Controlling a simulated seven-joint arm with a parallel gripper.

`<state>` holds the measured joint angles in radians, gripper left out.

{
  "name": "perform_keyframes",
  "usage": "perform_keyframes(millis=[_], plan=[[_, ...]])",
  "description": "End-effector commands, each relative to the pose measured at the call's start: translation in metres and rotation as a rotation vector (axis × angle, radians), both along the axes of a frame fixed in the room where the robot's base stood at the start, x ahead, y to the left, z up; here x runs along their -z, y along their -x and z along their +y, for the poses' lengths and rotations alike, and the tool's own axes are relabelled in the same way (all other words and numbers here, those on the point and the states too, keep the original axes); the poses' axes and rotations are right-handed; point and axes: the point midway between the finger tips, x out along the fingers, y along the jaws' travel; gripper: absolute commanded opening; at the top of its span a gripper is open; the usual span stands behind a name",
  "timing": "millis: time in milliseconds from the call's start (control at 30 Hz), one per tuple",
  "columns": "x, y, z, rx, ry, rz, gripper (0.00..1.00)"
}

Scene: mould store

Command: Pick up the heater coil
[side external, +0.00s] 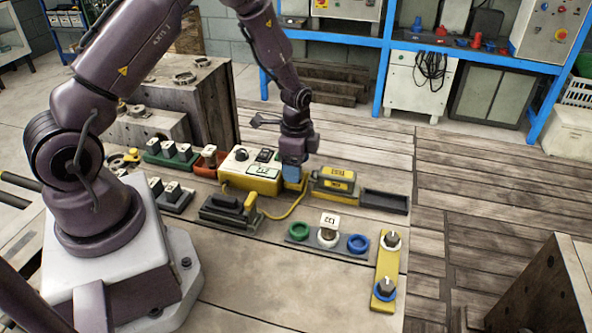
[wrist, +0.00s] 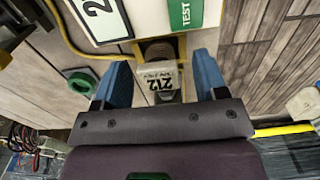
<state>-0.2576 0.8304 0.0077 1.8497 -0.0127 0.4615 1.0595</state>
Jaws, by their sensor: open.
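In the wrist view, a dark brown ribbed, coil-like part (wrist: 158,50) shows beyond my fingertips, with a white tag (wrist: 160,78) marked 212 in front of it. It looks like the heater coil, though I cannot be sure. My gripper (wrist: 162,82) is open, with one blue finger on each side of the tagged part; whether either finger touches it I cannot tell. In the side external view, my gripper (side external: 293,176) points down beside the yellow and white test box (side external: 252,172). There the coil is not clearly seen, and the gripper hides what lies behind it.
A yellow cable curves in front of the test box. Yellow-black blocks (side external: 334,183) and a dark empty tray (side external: 384,201) stand right of my gripper. A green ring (side external: 299,231), a white-topped piece (side external: 328,226) and a blue ring (side external: 358,243) sit nearer the front.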

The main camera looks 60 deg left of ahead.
Motion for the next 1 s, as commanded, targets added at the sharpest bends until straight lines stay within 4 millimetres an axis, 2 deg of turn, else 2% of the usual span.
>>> perform_keyframes(millis=[200,433,500,833,1000], plan=[[0.000,0.000,0.000,0.000,-0.001,-0.001,0.64],[0.000,0.000,0.000,0.000,0.000,0.000,0.11],[0.000,0.000,0.000,0.000,-0.001,-0.001,0.06],[-0.005,-0.001,0.000,0.000,-0.001,-0.002,0.05],[-0.026,-0.001,0.000,-0.001,-0.001,-0.005,0.05]])
